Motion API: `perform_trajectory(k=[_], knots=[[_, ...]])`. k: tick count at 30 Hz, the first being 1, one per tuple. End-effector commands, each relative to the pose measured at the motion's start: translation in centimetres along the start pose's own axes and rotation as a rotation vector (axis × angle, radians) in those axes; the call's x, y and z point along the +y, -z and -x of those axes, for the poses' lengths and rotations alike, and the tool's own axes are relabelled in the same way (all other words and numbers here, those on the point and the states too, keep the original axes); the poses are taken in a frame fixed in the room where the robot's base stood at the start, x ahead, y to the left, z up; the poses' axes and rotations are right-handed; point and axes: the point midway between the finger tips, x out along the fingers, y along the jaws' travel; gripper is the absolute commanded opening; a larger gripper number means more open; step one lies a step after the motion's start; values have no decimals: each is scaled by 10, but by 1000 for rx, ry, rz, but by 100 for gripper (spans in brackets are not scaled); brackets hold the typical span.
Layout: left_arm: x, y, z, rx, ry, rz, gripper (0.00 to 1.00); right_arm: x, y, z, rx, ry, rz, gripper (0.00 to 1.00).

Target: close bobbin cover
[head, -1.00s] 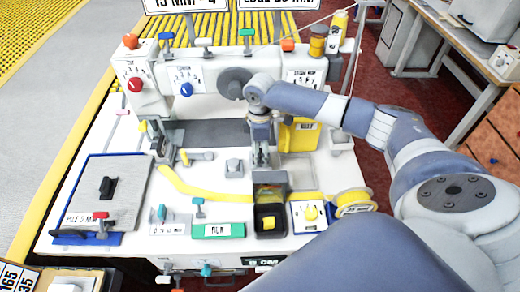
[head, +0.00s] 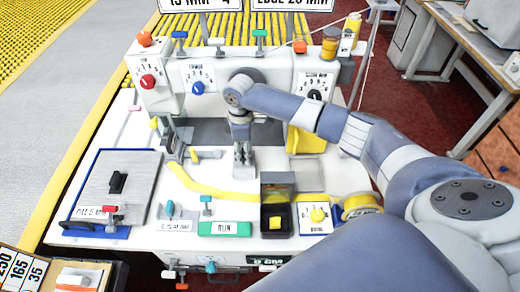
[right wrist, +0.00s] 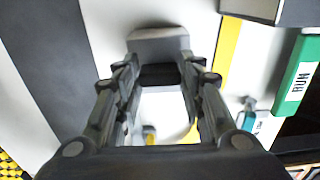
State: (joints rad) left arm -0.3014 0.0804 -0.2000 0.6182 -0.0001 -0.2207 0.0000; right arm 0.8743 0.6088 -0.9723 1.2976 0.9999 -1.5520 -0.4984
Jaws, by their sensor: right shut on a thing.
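My right gripper (head: 243,172) points down at the white machine bed, shut on a small grey block (right wrist: 158,45). In the right wrist view the block lies at the fingertips, with a dark part between them. In the head view the gripper mostly hides this block. I cannot tell for certain which part is the bobbin cover. My left gripper is not in view.
A yellow strip (head: 200,185) curves over the bed left of the gripper. The machine head (head: 180,85) with several knobs rises behind.

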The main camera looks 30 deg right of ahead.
Motion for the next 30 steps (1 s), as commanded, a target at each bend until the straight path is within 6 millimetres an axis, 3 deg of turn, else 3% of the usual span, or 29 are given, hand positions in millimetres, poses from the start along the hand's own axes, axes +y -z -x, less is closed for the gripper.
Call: perform_trajectory(k=[4, 14, 15, 17, 30], knots=[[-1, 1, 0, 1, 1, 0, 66, 0, 15, 1, 1, -2, 0, 0], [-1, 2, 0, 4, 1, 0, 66, 0, 18, 2, 5, -3, 1, 0], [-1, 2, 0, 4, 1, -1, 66, 0, 18, 2, 6, -3, 2, 43], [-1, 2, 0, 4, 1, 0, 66, 0, 18, 2, 5, -3, 2, 57], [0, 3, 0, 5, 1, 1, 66, 0, 16, 8, 0, -2, 1, 57]])
